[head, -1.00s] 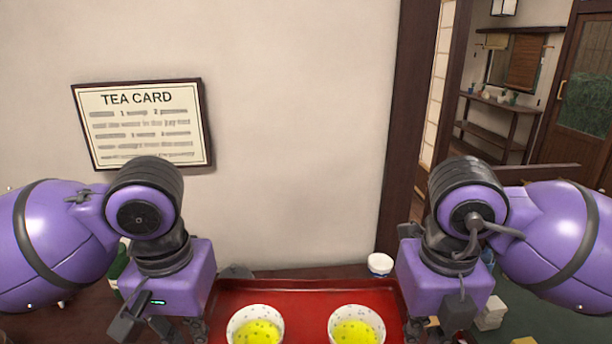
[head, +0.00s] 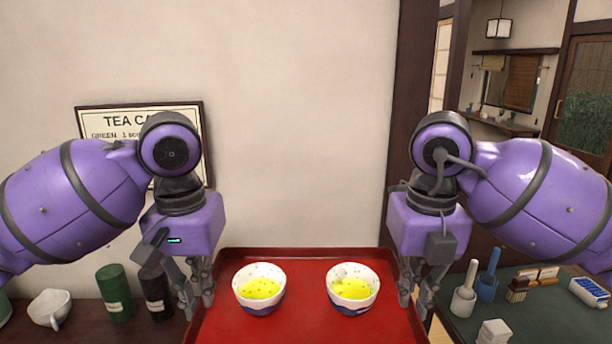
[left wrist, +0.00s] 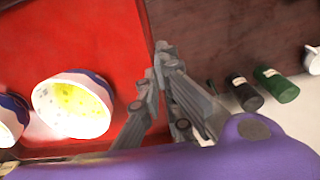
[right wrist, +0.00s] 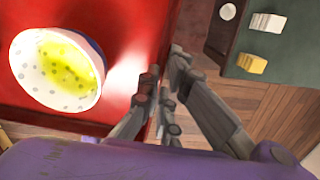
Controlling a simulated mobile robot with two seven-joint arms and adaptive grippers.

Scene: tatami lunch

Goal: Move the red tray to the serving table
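The red tray (head: 300,322) is level in front of me and carries two white speckled bowls, the left bowl (head: 259,289) and the right bowl (head: 353,288), both upright with yellow-green contents. My left gripper (head: 200,300) is shut on its left rim; the left wrist view shows the fingers (left wrist: 155,75) on either side of that rim. My right gripper (head: 415,300) is shut on the right rim, likewise in the right wrist view (right wrist: 162,85). The tray appears held above the dark wooden counter (head: 85,332). No table is marked as the serving table.
A green canister (head: 114,293), a black canister (head: 156,290) and a white cup (head: 50,307) stand on the counter at left. The wall is close ahead.

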